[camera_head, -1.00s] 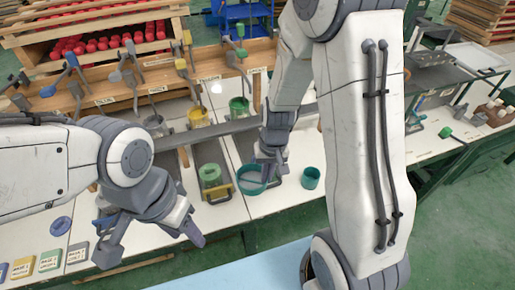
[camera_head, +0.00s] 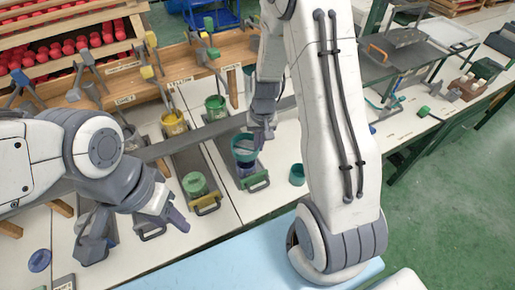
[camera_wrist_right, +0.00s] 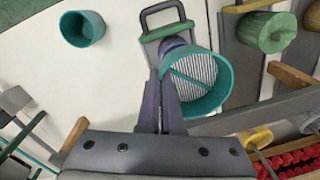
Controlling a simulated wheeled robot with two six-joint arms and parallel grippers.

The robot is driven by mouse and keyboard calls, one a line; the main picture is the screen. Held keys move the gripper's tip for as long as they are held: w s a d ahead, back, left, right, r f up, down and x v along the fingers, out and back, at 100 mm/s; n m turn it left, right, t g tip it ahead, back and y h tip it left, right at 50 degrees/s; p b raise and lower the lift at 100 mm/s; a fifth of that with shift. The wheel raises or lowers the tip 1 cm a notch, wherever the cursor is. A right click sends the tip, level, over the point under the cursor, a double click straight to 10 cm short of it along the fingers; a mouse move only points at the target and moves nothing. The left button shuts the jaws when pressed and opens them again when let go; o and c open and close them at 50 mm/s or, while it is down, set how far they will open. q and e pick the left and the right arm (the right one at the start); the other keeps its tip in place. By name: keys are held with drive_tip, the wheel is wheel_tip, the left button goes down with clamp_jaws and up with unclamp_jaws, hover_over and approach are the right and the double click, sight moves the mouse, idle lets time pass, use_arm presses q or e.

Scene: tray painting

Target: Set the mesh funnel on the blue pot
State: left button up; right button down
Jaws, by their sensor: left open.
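The mesh funnel is a teal ring with a striped mesh floor (camera_wrist_right: 197,80); it also shows in the head view (camera_head: 243,141). My right gripper (camera_head: 264,136) is shut on its rim, with the fingers side by side in the right wrist view (camera_wrist_right: 160,106). The blue pot (camera_head: 245,167) shows just below the funnel, in the tray with the green handle. In the right wrist view a dark blue edge of it (camera_wrist_right: 172,44) peeks out beside the funnel. I cannot tell whether funnel and pot touch. My left gripper (camera_head: 138,238) is open and empty at the left.
A green pot (camera_head: 195,183) sits in the tray with the yellow-green handle to the left. A teal cup (camera_head: 297,174) stands on the white table to the right. Yellow (camera_head: 174,122) and green paint pots (camera_head: 215,105) stand behind a grey bar.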

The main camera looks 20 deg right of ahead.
drive_tip(key=shift+w+f, duration=0.4)
wheel_tip(320, 180, down, 4)
drive_tip(key=shift+r, duration=0.1)
drive_tip(key=shift+f+b, duration=0.35)
drive_tip(key=shift+f, duration=0.25)
drive_tip(key=c, duration=1.1)
unclamp_jaws()
drive_tip(key=shift+r, duration=0.15)
